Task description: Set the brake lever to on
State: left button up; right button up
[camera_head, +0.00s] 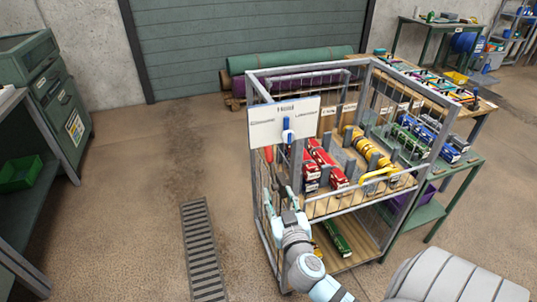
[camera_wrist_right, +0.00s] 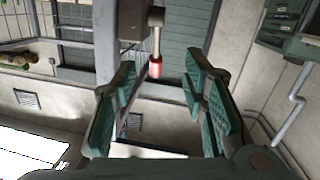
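A lever with a red grip (camera_head: 268,154) sits at the near left post of the wire cart, below the white sign board; I take it for the brake lever. In the head view its red end points down. In the right wrist view its metal shaft runs from a grey box to the red grip (camera_wrist_right: 155,66). My right gripper (camera_head: 279,194) is below the lever, open. In the right wrist view the open fingers (camera_wrist_right: 160,85) stand either side of the red grip in the picture, with nothing held. No on or off mark is legible. My left gripper is out of view.
The wire cart (camera_head: 262,215) holds red and yellow rolls. Its white board (camera_head: 284,121) reads "Held" and carries a blue pointer. Green tables with tools stand right of the cart.

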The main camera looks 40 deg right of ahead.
aim_at(270, 158)
jog(key=shift+m+t, duration=0.3)
jog(key=shift+t, duration=0.1)
jog(key=w+d+r, duration=0.1)
jog(key=w+d, duration=0.1)
jog(key=w, duration=0.2)
jog(key=w+d+r, duration=0.1)
jog(key=w+d, duration=0.1)
jog(key=w, duration=0.2)
jog(key=w+d+r, duration=0.1)
jog(key=w+d, duration=0.1)
jog(key=w, duration=0.3)
jog(key=shift+d+r+p, duration=0.25)
jog(key=shift+d+p, duration=0.05)
jog(key=shift+p, duration=0.1)
jog(key=shift+c, duration=0.6)
grip_shut()
